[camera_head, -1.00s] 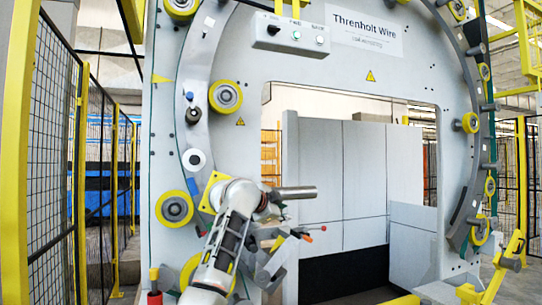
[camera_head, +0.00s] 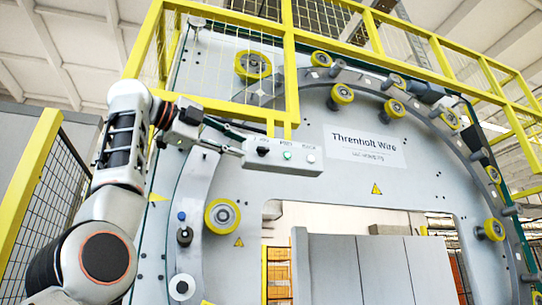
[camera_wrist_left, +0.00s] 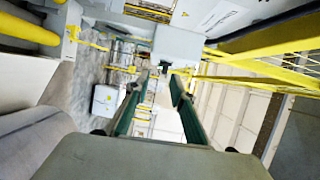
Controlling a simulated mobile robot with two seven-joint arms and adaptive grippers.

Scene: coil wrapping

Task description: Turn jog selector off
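The control box (camera_head: 285,156) is a pale box on the machine's front, under the yellow railing. On its face are a black selector knob (camera_head: 262,151) at left, a green button (camera_head: 287,155) and a white button (camera_head: 311,159). I cannot read the knob's setting. My left gripper (camera_head: 238,138) is at the box's left end, close to the knob; I cannot tell whether it touches. In the left wrist view its two green-padded fingers (camera_wrist_left: 170,78) are apart with nothing held, and a pale box (camera_wrist_left: 178,44), seemingly the control box, lies beyond the tips. My right gripper is out of view.
The yellow railing (camera_head: 225,104) runs just above the gripper and box. Yellow rollers (camera_head: 222,216) and the grey ring surround the machine face. A mesh fence (camera_head: 60,180) stands at left. The space below the box is open.

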